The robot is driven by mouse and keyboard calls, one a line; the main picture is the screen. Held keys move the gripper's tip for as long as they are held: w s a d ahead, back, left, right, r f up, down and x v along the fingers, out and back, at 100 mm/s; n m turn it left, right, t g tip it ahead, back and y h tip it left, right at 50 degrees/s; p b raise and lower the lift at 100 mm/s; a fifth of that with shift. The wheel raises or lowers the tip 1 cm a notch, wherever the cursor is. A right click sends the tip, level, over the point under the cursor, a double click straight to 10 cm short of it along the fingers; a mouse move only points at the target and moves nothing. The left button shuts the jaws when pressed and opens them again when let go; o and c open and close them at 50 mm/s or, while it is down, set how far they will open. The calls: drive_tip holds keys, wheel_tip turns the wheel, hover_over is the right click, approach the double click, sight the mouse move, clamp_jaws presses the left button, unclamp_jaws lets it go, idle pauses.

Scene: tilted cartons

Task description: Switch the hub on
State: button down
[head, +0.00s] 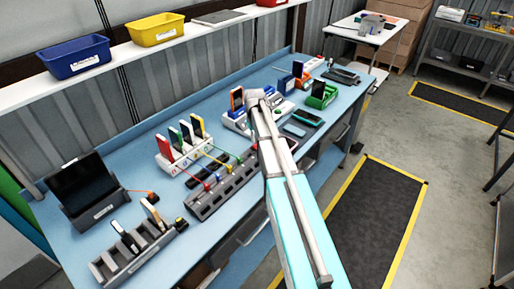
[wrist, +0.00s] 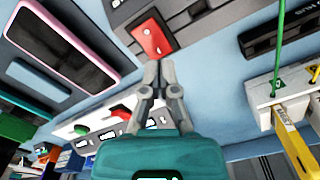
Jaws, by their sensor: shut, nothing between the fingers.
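The hub, a long grey strip with several coloured cables, lies mid-bench in the head view (head: 215,193); my arm covers its right end. In the wrist view, a grey body (wrist: 190,14), seemingly the hub's end, carries a red rocker switch (wrist: 150,38) with small white marks. My gripper (wrist: 160,64) is shut and empty, its tips just below the switch in the picture. I cannot tell whether they touch it, or which side of the rocker is down. In the head view the fingertips are not distinguishable.
A white rack of upright phones (head: 180,147) stands behind the hub. A black tablet on a stand (head: 82,187) and a grey slotted rack (head: 130,258) are at the left. A pink-edged phone (wrist: 65,42) lies close to my gripper. Blue bench surface shows between items.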

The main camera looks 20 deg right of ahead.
sight(255, 145)
drive_tip(key=shift+f+b, duration=1.25)
idle(1.1)
drive_tip(key=shift+r, duration=0.1)
drive_tip(key=shift+r+p, duration=3.45)
drive_tip(key=shift+p, duration=0.1)
drive_tip(key=s+a, duration=0.7)
drive_tip(key=s, duration=0.5)
drive_tip(key=s+a+f+b, duration=0.1)
drive_tip(key=s+a, duration=0.6)
drive_tip(key=s, duration=0.5)
drive_tip(key=shift+s+f, duration=0.2)
drive_tip(key=shift+s, duration=0.05)
